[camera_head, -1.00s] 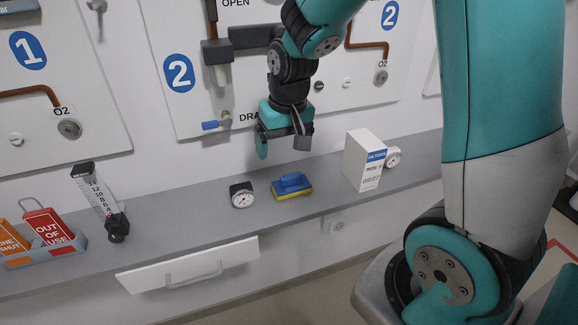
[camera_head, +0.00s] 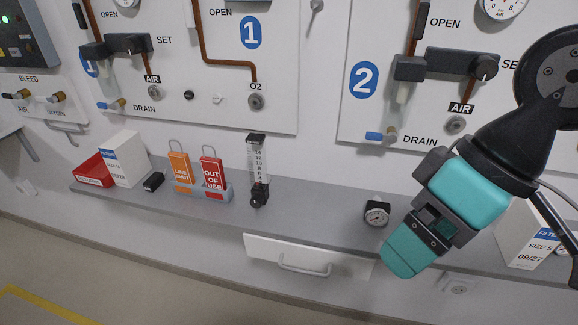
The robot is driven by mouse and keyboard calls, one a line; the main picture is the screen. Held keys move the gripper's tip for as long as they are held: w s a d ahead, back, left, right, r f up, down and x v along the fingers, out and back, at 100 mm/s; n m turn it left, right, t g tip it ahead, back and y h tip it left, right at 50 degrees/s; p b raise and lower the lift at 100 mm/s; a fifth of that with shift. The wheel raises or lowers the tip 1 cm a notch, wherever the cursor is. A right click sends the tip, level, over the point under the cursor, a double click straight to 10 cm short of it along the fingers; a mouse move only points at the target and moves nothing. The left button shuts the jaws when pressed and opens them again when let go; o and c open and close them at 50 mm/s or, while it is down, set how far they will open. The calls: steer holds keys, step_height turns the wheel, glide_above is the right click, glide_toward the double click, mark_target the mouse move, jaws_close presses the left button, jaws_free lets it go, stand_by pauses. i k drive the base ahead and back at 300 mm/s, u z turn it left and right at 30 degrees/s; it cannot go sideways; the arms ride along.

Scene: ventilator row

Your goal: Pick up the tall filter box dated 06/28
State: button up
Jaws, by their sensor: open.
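A tall white filter box (camera_head: 126,160) with a blue label band stands upright on the grey shelf at the left, beside a red tray. Its small date looks like 06/28. A second white filter box (camera_head: 522,236), marked 09/27, stands at the right end, partly behind my arm. My gripper (camera_head: 420,245) is open and empty in front of the shelf at the right, far from the left box. One teal finger shows clearly; the other is mostly hidden.
The grey shelf (camera_head: 310,218) also carries the red tray (camera_head: 93,172), a small black object (camera_head: 154,181), orange (camera_head: 180,169) and red (camera_head: 212,173) tags in a holder, a flowmeter (camera_head: 258,172) and a gauge (camera_head: 376,213). A white drawer (camera_head: 300,257) hangs below.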

mark_target(125, 157)
steer(key=u, duration=0.45)
steer(key=k, duration=0.55)
steer(key=u, duration=1.15)
steer(key=i, duration=2.05)
steer(key=z, duration=0.4)
